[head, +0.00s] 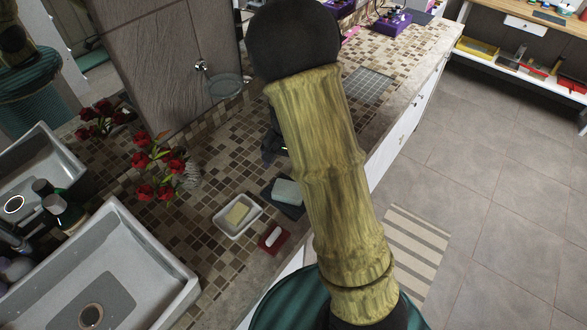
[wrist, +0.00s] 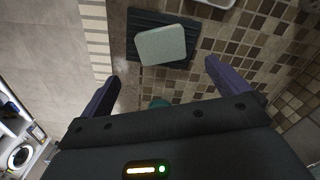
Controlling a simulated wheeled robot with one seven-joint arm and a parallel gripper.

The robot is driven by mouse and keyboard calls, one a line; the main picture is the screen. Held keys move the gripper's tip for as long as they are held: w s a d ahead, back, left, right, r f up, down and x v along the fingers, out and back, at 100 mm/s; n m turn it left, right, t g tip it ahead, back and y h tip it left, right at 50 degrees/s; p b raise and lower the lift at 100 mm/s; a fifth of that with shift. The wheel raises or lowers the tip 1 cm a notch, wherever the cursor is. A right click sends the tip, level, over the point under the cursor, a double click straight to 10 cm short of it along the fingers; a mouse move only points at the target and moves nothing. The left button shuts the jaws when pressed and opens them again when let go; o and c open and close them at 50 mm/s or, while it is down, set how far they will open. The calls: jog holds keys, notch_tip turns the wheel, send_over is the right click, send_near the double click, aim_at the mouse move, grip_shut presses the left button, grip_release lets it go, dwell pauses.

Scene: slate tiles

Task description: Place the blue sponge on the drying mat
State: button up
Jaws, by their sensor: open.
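The pale blue-grey sponge (head: 286,191) lies flat on a dark ribbed mat (head: 270,194), which looks like the drying mat. In the wrist view the sponge (wrist: 162,45) is turned slightly against the mat (wrist: 150,17), close to the mat's edge nearest my gripper. My gripper (wrist: 162,70) is open and empty, its two dark fingers apart on either side of the sponge's line, with the sponge just beyond the fingertips. Its height above the counter is hard to tell. In the head view my arm hides most of the gripper.
Beside the mat are a white dish (head: 222,227) holding a yellow bar (head: 238,213) and a red holder (head: 268,246) with a white piece. Red flowers (head: 160,172) and a sink (head: 120,245) are at left. A grey gridded square (head: 368,86) lies farther back.

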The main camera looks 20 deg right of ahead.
jog(key=s+r+n+t, duration=0.2)
jog(key=s+r+n, duration=0.4)
jog(key=s, duration=0.7)
notch_tip(320, 180, up, 2)
jog(key=shift+s+r+n+t, duration=0.2)
jog(key=shift+s+n+t, duration=0.1)
jog(key=shift+s, duration=0.1)
jog(key=shift+c, duration=0.4)
